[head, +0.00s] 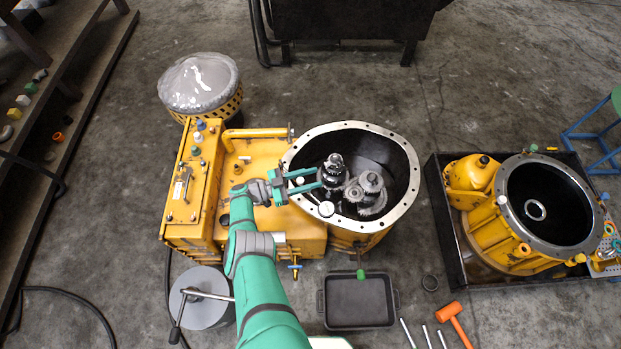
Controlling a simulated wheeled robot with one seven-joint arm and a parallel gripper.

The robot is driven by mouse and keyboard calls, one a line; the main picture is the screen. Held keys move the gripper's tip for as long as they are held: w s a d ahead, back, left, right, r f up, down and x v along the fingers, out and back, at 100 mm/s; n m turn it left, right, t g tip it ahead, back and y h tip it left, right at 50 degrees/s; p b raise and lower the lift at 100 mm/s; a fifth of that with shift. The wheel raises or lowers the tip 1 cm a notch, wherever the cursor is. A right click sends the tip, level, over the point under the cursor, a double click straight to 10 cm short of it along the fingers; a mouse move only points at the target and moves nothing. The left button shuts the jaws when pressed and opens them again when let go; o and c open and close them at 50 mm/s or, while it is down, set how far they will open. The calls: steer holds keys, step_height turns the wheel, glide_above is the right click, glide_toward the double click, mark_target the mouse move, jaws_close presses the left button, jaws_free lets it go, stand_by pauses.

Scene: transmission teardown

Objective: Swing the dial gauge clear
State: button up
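The dial gauge (326,209) appears as a small round white face at the lower left inside of the open yellow housing (350,126), near its flanged rim. What holds the gauge is too small to make out. My gripper (319,179) reaches in from the left over the rim, its two teal fingers spread apart and pointing right. The fingertips are just left of an upright gear shaft (336,162) and a little above the gauge in the picture. I see nothing clearly held between them. A second gear cluster (370,184) stands to the right inside the housing.
A black tray (436,215) with another yellow housing (480,226) stands at the right. A dark pan (358,302), an orange mallet (450,312) and metal rods lie at the bottom. A grey drum (205,308) stands lower left. Floor between housing and black tray is clear.

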steer(key=shift+a+r, duration=0.1)
steer(key=shift+r, duration=0.2)
steer(key=s+r, duration=1.2)
steer(key=s, duration=0.2)
steer(key=shift+r, duration=0.2)
stand_by(0.8)
